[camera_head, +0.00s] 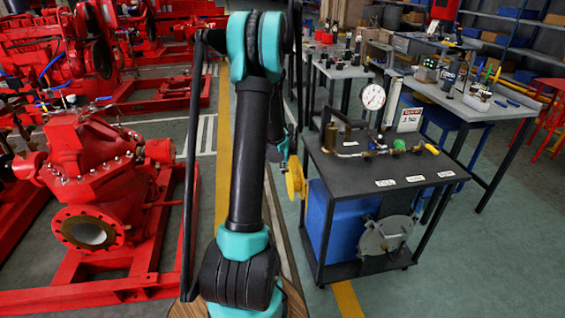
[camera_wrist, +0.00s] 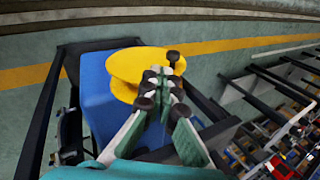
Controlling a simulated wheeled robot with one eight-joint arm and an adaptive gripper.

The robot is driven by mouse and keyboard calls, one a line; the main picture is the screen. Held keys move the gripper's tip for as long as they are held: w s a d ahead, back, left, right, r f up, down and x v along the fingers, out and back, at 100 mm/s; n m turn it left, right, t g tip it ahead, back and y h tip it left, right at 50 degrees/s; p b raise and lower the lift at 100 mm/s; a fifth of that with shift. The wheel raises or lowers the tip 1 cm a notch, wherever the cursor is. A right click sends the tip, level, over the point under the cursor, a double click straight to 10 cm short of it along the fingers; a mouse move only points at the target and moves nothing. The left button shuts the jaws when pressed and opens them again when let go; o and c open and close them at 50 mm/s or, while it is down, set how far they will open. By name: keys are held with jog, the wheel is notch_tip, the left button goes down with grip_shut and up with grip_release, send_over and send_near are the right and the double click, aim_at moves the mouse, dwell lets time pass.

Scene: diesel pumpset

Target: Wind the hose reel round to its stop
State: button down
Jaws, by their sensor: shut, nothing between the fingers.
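The hose reel (camera_head: 296,178) shows as a yellow disc at the left side of the black cart, partly hidden behind my arm. In the wrist view the yellow reel (camera_wrist: 125,66) stands against a blue box, with a black knob (camera_wrist: 173,56) at its right edge. My gripper (camera_wrist: 158,80) is shut and empty. Its fingertips are in front of the reel's right part, just below the knob, and hide some of the disc. I cannot tell whether they touch the reel or knob. In the head view the fingers are hidden behind my arm.
The cart's black top (camera_head: 345,172) carries a pressure gauge (camera_head: 373,97) and brass fittings. A round grey cover (camera_head: 387,235) is on its lower front. A red pump (camera_head: 95,185) on a red frame stands at left. Workbenches (camera_head: 460,95) stand behind. Floor at the right front is clear.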

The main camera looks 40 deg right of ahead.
aim_at(283, 172)
jog(key=x, duration=0.5)
jog(key=w+d+x, duration=0.1)
jog(key=x, duration=0.1)
jog(key=shift+w+d+r, duration=0.1)
jog(key=shift+w+r, duration=0.05)
jog(key=shift+w, duration=0.05)
dwell(0.3)
jog(key=shift+w+d+g, duration=0.15)
jog(key=shift+w+g, duration=0.1)
jog(key=shift+g, duration=0.05)
